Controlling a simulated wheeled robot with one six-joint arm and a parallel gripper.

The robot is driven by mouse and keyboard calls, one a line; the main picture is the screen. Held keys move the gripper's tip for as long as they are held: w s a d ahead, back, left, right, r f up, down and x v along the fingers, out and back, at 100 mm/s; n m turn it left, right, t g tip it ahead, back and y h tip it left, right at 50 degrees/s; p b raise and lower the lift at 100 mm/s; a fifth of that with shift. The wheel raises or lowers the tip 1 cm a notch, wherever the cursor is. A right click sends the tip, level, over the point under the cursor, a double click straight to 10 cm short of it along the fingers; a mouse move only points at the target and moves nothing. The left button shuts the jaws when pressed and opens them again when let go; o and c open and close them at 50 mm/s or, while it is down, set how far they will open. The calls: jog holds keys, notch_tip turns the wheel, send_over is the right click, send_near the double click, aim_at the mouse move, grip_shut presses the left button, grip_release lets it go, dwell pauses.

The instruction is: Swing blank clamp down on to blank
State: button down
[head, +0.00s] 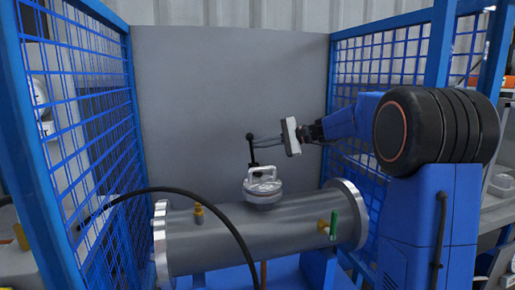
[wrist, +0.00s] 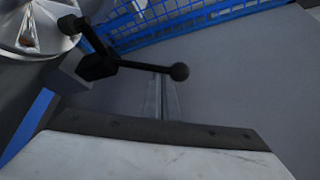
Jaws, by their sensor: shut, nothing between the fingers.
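The blank (head: 262,188) is a pale, round metal cover with a handle, on top of the grey horizontal shell (head: 250,232). Part of it shows at the top left of the wrist view (wrist: 35,25). The blank clamp (head: 252,155) is a black lever with a ball knob, standing upright above and behind the blank. In the wrist view the clamp (wrist: 97,66) reaches right to its knob. My gripper (head: 257,141) is shut and empty, its thin fingers pointing left at the upper part of the lever. In the wrist view the fingertips (wrist: 160,76) are close to the knob bar; I cannot tell whether they touch.
Blue mesh fences (head: 85,130) stand on both sides, with a grey panel (head: 230,90) behind. A black hose (head: 215,203) arches over the shell's front left. A brass fitting (head: 198,214) and a green-handled valve (head: 333,224) stick out from the shell.

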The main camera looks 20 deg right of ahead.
jog(key=shift+s+r+n+t, duration=0.3)
jog(key=shift+s+r+n, duration=0.15)
jog(key=shift+s, duration=0.2)
jog(key=shift+s+a, duration=0.1)
jog(key=shift+s, duration=0.05)
dwell(0.4)
jog(key=s+d, duration=0.2)
jog(key=d, duration=0.5)
jog(key=shift+s+r, duration=0.4)
jog(key=shift+r, duration=0.05)
